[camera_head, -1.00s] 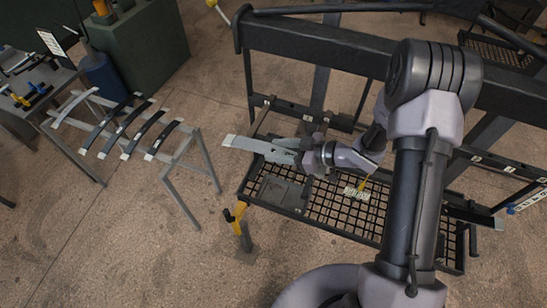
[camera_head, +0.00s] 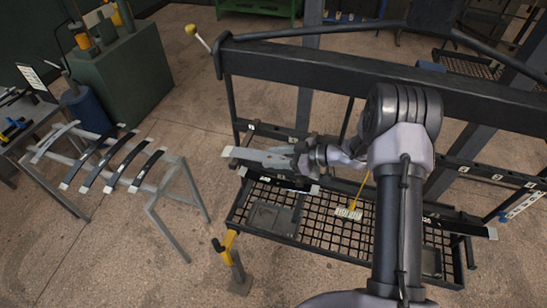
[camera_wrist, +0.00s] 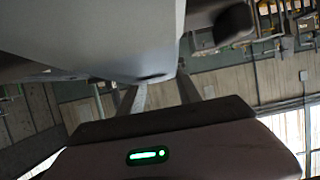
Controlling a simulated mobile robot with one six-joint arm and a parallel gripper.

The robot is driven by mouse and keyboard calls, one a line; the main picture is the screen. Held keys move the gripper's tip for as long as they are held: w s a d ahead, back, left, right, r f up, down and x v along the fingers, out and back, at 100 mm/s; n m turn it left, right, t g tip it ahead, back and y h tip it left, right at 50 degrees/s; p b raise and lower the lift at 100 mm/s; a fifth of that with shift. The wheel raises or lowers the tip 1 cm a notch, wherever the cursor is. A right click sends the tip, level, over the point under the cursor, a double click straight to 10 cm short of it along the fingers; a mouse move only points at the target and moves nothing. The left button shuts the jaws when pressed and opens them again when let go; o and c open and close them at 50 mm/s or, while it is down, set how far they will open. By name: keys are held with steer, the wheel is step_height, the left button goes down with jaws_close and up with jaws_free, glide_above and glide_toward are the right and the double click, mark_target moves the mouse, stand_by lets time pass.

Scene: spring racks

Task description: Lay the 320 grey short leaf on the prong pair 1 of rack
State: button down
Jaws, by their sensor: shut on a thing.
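My gripper (camera_head: 262,157) is shut on a grey leaf (camera_head: 233,153), whose pale end sticks out to the left of the jaws. The jaws cover its middle, and its far end is hard to make out. The leaf lies crosswise above the left part of the black rack (camera_head: 262,68), near a small numbered tag (camera_head: 250,127) on the rail. Whether it touches a prong cannot be told. A dark strip with pale ends (camera_head: 280,181) shows just below the gripper. The wrist view shows mostly grey surfaces, with no clear leaf or prong.
Several dark leaves (camera_head: 122,172) with pale ends lie on a grey trestle (camera_head: 170,190) at the left. A mesh tray (camera_head: 320,236) spans the rack's lower part. A long dark leaf (camera_head: 462,228) lies at the right. A yellow-topped post (camera_head: 236,268) stands in front.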

steer(key=shift+f, duration=0.15)
steer(key=c, duration=0.7)
jaws_free()
steer(key=shift+c, duration=0.2)
steer(key=v, duration=1.7)
steer(key=shift+d+b, duration=0.2)
steer(key=shift+b, duration=0.1)
steer(key=shift+s, duration=0.15)
